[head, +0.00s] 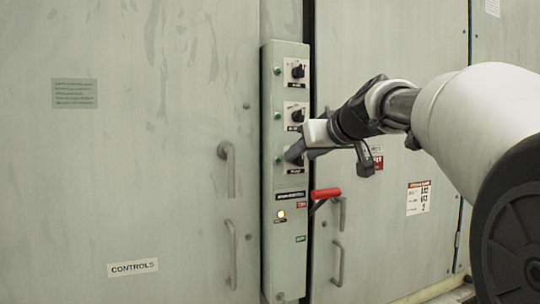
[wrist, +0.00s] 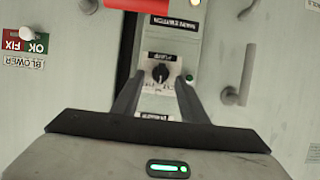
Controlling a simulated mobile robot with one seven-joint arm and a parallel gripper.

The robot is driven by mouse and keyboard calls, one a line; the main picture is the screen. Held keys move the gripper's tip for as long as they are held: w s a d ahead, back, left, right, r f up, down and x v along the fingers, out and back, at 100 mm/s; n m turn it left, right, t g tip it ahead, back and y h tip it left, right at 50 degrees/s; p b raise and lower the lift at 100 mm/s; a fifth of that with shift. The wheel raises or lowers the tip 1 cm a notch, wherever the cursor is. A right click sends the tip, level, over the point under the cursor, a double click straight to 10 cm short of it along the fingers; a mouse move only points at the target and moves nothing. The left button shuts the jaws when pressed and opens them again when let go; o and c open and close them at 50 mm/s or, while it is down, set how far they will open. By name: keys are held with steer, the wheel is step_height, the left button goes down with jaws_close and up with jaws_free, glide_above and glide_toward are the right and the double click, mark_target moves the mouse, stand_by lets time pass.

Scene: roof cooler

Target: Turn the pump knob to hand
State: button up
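The pump knob (wrist: 160,73) is a small black rotary knob on a white plate labelled PUMP, which appears upside down in the wrist view. My gripper (wrist: 157,88) is open, its two dark fingers apart on either side of the knob's plate. No contact with the knob can be seen. In the head view my gripper (head: 292,154) is at the lowest of three knob plates on the narrow grey control panel (head: 285,225) and hides that knob. The knob's exact pointer direction is too small to read.
Two more black knobs, upper (head: 298,71) and middle (head: 297,115), sit above on the panel. A red lever handle (head: 326,193) sticks out just below my gripper. Door handles (head: 230,165) flank the panel. A CONTROLS label (head: 133,267) is on the left door.

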jaws_close()
steer(key=shift+d+m, duration=0.1)
steer(key=shift+m, duration=0.2)
steer(key=shift+w+d+f+m+g+y+b, duration=0.1)
steer(key=shift+d+m+g+y+b, duration=0.1)
steer(key=shift+m+y+b, duration=0.3)
steer(key=shift+w+d+f+m+g+y+b, duration=0.15)
steer(key=shift+m+y+b, duration=0.1)
steer(key=shift+m+y, duration=0.35)
steer(key=shift+d+m+y+b, duration=0.25)
steer(key=shift+m+y+b, duration=0.5)
steer(key=shift+m, duration=0.95)
steer(key=shift+y, duration=0.35)
